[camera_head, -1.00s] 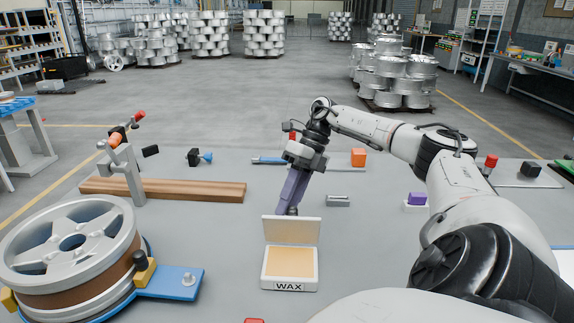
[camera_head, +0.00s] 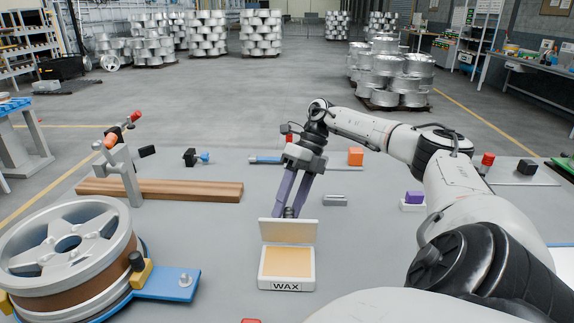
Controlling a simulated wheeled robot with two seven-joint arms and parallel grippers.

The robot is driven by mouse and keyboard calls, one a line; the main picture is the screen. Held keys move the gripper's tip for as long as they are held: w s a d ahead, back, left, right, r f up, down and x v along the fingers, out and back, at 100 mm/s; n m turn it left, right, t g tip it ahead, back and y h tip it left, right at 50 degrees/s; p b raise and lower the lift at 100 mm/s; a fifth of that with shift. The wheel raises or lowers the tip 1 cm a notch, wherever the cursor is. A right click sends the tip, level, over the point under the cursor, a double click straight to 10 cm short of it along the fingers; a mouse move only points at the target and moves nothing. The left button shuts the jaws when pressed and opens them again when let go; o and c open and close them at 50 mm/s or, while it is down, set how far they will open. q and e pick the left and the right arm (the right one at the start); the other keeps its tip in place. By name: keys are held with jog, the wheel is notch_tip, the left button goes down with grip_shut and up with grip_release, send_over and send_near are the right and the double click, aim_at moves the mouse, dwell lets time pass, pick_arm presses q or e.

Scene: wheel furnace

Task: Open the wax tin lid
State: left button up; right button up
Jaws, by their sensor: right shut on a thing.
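The white wax tin (camera_head: 287,286) stands on the grey table in the middle front, with "WAX" on its front face. Its pale yellow wax shows. The tin's lid (camera_head: 288,232) stands up at the back edge, tilted open. My right gripper (camera_head: 290,210) is behind the lid, its two purple fingers pointing down and shut on the small grey lid knob (camera_head: 289,212). The lid hides part of the fingertips and knob. My left gripper is not in view.
A wheel (camera_head: 68,243) on a blue fixture (camera_head: 170,288) is at the left front. A wooden beam (camera_head: 165,191) lies behind it. The table between the beam and tin is clear.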

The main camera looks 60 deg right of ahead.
jog(key=shift+s+f, duration=0.15)
jog(key=shift+s, duration=0.1)
jog(key=shift+p, duration=0.3)
jog(key=w+p+v, duration=0.1)
jog(key=v, duration=0.9)
jog(key=shift+s+r, duration=0.25)
jog(key=shift+s, duration=0.05)
dwell(0.3)
